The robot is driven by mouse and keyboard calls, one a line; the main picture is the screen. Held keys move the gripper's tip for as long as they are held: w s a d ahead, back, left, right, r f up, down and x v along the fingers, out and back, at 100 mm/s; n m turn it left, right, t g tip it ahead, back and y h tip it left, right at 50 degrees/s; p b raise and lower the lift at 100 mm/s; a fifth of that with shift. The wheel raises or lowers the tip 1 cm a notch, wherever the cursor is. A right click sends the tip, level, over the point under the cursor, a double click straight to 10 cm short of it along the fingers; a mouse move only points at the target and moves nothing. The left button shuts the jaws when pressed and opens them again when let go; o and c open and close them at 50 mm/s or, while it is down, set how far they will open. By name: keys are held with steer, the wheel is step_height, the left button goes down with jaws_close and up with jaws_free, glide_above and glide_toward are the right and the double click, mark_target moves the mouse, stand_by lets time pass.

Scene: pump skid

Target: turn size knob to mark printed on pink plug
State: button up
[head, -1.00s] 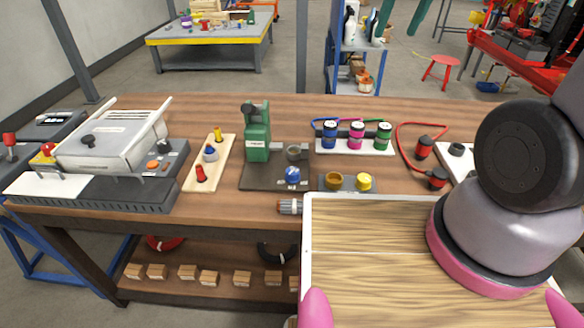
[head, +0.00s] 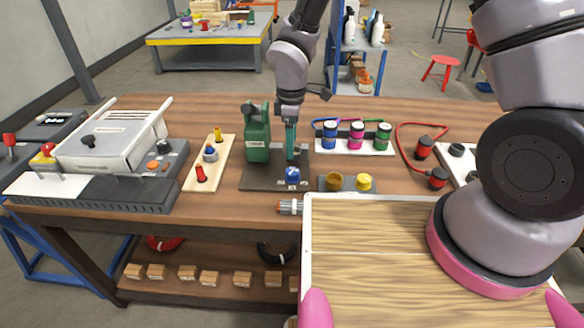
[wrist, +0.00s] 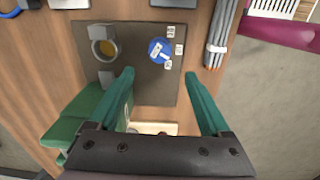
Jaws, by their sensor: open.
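The blue size knob (head: 292,174) sits at the front of a dark base plate (head: 258,184) that carries a green machine (head: 256,135). In the wrist view the knob (wrist: 158,51) has a white pointer bar, with small white mark labels (wrist: 179,49) around one side; their print is too small to read. The pink plug (head: 356,137) stands upright in a white holder between a blue and a green plug; its mark is not legible. My gripper (head: 291,158) is open and empty, pointing down just behind the knob. In the wrist view its teal fingertips (wrist: 159,75) are spread, apart from the knob.
A grey ring-shaped part (wrist: 104,46) stands on the plate beside the knob. A bundle of grey rods (head: 291,206) lies at the bench's front edge. Brown and yellow knobs (head: 364,181) stand to the right, and a board with coloured pegs (head: 210,160) to the left.

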mark_target(292, 171)
step_height(292, 171, down, 10)
steer(key=shift+w+r, duration=0.1)
steer(key=shift+w, duration=0.05)
stand_by(0.3)
jaws_close()
